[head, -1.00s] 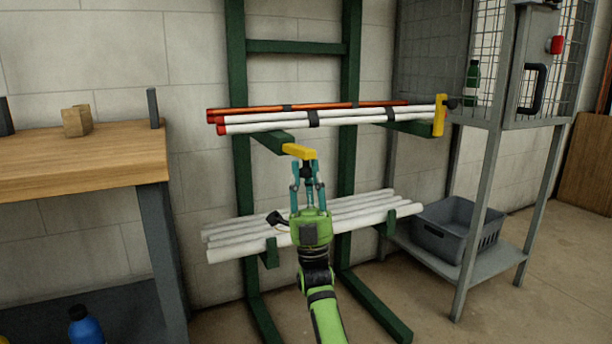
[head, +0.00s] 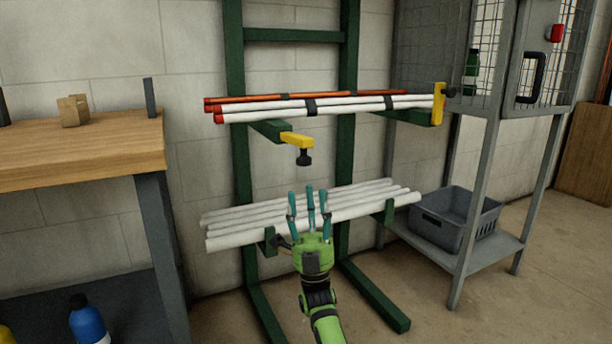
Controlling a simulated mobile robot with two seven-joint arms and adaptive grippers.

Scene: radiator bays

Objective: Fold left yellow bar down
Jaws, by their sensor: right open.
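The left yellow bar (head: 297,140) sits at the end of the left upper green arm of the rack. It lies about level, pointing right, with a black knob (head: 304,158) hanging below its tip. The right yellow bar (head: 438,104) stands upright at the end of the right upper arm, in front of the pipe ends. My right gripper (head: 310,192) is open and empty, below the left bar and its knob and apart from them. It shows in front of the lower white pipes. My left gripper is not in view.
White and orange pipes (head: 330,106) lie on the upper rack arms. Several white pipes (head: 370,204) lie on the lower arms. A workbench (head: 85,155) stands left. A caged shelf with a grey crate (head: 440,228) stands right.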

